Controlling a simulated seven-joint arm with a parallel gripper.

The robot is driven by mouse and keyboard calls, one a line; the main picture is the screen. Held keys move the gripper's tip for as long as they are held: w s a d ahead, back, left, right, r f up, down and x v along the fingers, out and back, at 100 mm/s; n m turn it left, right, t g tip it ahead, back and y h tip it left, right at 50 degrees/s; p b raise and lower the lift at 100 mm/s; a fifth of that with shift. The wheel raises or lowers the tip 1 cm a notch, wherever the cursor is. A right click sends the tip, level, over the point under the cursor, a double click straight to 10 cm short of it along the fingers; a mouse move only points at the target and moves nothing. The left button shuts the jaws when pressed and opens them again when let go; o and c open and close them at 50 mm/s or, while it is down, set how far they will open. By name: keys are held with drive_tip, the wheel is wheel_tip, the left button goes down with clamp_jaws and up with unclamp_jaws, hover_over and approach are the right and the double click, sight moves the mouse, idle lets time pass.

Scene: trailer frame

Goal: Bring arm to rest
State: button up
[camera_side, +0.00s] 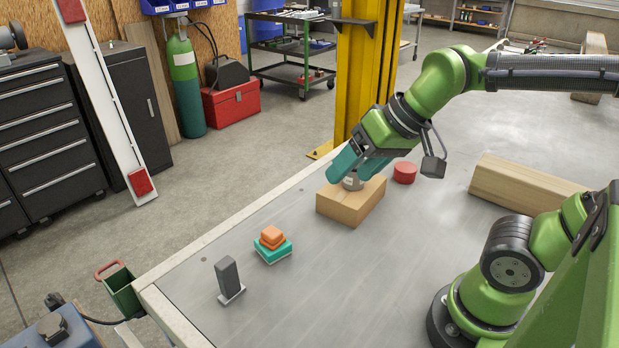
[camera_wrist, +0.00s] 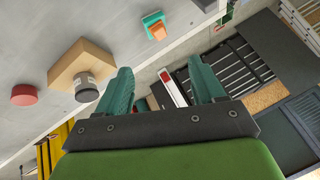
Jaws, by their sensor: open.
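My gripper (camera_side: 348,162) is open and empty, with its teal fingers over the metal worktable (camera_side: 300,275). In the wrist view the fingers (camera_wrist: 162,82) stand wide apart with nothing between them. A tan wooden block (camera_side: 352,207) lies on the table below the gripper, and also shows in the wrist view (camera_wrist: 72,60). A short grey cylinder (camera_side: 352,183) stands on the block, partly behind a finger in the side view. In the wrist view the cylinder (camera_wrist: 86,90) is left of the left finger, outside the jaws.
A red disc (camera_side: 405,172) lies right of the block. An orange piece (camera_side: 272,236) sits on a teal one (camera_side: 272,252) near the left edge. A dark grey upright block (camera_side: 228,277) stands nearer. A long wooden beam (camera_side: 520,185) lies right. A yellow post (camera_side: 365,80) rises behind the table.

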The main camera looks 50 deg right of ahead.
drive_tip(key=shift+s+d+f+t, duration=0.2)
drive_tip(key=shift+s+d+t, duration=0.1)
drive_tip(key=shift+s, duration=0.25)
drive_tip(key=shift+s+d+f+t, duration=0.2)
drive_tip(key=shift+s+d, duration=0.05)
drive_tip(key=shift+s, duration=0.3)
idle(0.6)
